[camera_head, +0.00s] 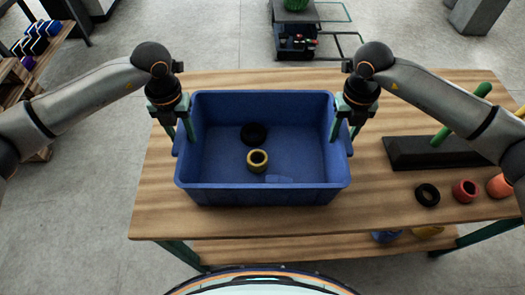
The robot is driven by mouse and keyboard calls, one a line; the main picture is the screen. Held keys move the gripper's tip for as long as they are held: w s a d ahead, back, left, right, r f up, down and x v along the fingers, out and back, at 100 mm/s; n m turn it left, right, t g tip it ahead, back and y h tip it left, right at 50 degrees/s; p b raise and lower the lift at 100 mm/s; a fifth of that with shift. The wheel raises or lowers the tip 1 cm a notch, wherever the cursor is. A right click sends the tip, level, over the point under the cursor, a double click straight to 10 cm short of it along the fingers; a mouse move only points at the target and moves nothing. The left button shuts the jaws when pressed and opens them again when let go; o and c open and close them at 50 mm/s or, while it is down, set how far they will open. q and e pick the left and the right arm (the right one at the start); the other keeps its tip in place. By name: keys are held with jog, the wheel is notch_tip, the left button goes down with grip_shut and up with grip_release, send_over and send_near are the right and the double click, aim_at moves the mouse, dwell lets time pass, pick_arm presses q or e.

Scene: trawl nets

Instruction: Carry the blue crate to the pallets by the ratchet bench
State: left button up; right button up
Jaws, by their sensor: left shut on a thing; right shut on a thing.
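The blue crate (262,195) is upright at the middle of the wooden bench (160,215), near its front edge. Inside it lie a black ring (254,134) and a yellow ring (257,161). My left gripper (178,128) is shut on the crate's left side wall. My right gripper (345,126) is shut on its right side wall. The fingertips are partly hidden by the crate's rim. I cannot tell whether the crate's bottom touches the bench top. No pallets can be made out for sure.
On the bench to the right are a black base with a green peg (440,137), a black ring (427,195), a red ring (464,191) and an orange ring (499,186). A wooden rack (50,48) stands at left. A dark machine (296,42) stands behind. Grey floor is open at left.

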pick_arm(q)
grip_shut()
pick_arm(e)
grip_shut()
pick_arm(q)
jog(key=shift+r, duration=0.15)
pick_arm(e)
jog(key=shift+r, duration=0.1)
